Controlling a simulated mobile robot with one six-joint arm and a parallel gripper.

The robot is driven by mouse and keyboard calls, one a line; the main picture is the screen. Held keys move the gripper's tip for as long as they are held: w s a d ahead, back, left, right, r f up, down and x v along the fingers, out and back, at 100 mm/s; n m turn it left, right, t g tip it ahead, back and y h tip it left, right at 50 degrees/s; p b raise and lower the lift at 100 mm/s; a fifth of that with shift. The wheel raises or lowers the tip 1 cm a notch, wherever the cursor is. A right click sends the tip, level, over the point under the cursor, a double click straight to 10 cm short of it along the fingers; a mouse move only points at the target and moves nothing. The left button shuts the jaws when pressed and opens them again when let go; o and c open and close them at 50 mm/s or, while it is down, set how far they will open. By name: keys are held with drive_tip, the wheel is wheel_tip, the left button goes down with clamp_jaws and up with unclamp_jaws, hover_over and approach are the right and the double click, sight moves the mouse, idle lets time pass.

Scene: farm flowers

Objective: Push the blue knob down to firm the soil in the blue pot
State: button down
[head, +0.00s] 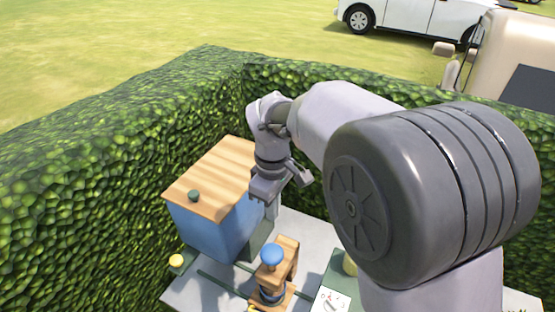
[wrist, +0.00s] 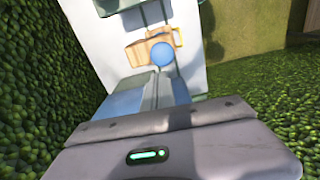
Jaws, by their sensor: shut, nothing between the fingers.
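The blue knob (head: 272,254) sits on top of a small wooden press stand (head: 291,258) near the bottom of the head view. The knob (wrist: 162,54) also shows in the wrist view, just beyond my fingertips, with the wooden stand (wrist: 137,54) beside it. A bit of blue under the knob in the head view may be the blue pot, but it is mostly hidden. My gripper (wrist: 153,78) is shut and empty. In the head view my gripper (head: 272,204) hangs above and behind the knob, apart from it.
A yellow knob (head: 176,261) lies lower left. A white card (head: 328,301) lies right of the stand. Hedges (head: 90,170) enclose the pale table.

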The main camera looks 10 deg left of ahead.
sight(272, 251)
drive_tip(key=shift+n, duration=0.3)
drive_tip(key=f+b, duration=0.2)
drive_tip(key=f, duration=1.2)
drive_tip(key=shift+a+f, duration=0.1)
drive_tip(key=shift+a, duration=0.1)
wheel_tip(272, 251, down, 5)
drive_tip(key=b, duration=0.3)
drive_tip(key=shift+f+b, duration=0.2)
drive_tip(key=shift+b, duration=0.1)
drive_tip(key=shift+s+d+r, duration=0.1)
drive_tip(key=shift+s+r, duration=0.05)
drive_tip(key=shift+s, duration=0.1)
